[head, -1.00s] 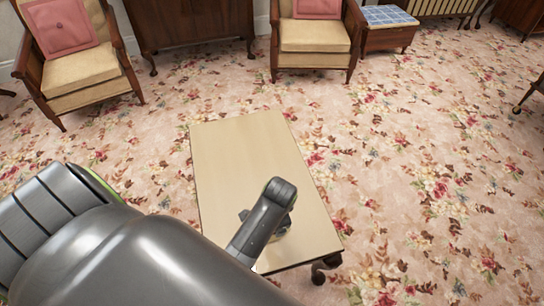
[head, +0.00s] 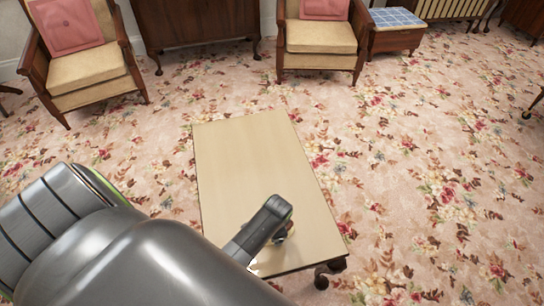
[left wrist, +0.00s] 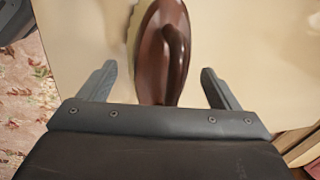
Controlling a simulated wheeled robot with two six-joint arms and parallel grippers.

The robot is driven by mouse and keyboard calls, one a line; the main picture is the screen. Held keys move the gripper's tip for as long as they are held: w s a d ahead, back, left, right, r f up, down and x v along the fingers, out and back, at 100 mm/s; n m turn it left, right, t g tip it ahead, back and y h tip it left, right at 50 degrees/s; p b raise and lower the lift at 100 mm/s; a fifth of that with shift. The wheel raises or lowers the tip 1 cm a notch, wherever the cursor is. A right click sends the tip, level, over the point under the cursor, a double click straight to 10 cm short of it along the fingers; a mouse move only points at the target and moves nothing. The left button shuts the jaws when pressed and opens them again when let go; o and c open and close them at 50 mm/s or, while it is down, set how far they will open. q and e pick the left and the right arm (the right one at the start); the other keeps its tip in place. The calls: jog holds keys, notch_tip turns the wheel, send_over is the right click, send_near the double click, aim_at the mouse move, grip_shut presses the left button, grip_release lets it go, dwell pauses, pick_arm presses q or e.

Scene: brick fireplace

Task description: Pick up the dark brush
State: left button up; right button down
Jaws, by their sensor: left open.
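The dark brush (left wrist: 163,52) is a glossy reddish-brown piece with a raised ridge, and pale bristles show along its left edge. In the left wrist view it lies on the pale tabletop (left wrist: 240,40). My left gripper (left wrist: 161,80) is open, with one finger on each side of the brush's near part and a gap on both sides. In the head view my left arm reaches over the near end of the table (head: 250,160). There the wrist hides most of the brush, and only a small brownish patch shows beside it.
Two armchairs with pink cushions, one at the left (head: 85,55) and one further right (head: 318,42), stand beyond the table. A dark cabinet (head: 197,25) stands between them. The rest of the tabletop is bare, and floral carpet surrounds it.

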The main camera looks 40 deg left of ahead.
pick_arm(q)
jog(key=c, duration=1.1)
notch_tip(320, 180, up, 10)
jog(key=shift+r+p, duration=0.1)
jog(key=shift+p, duration=1.05)
jog(key=o, duration=0.4)
jog(key=shift+c, duration=1.4)
jog(key=shift+r+p, duration=0.3)
jog(key=shift+p, duration=0.1)
jog(key=shift+c, duration=0.3)
jog(key=shift+w+d+f, duration=0.1)
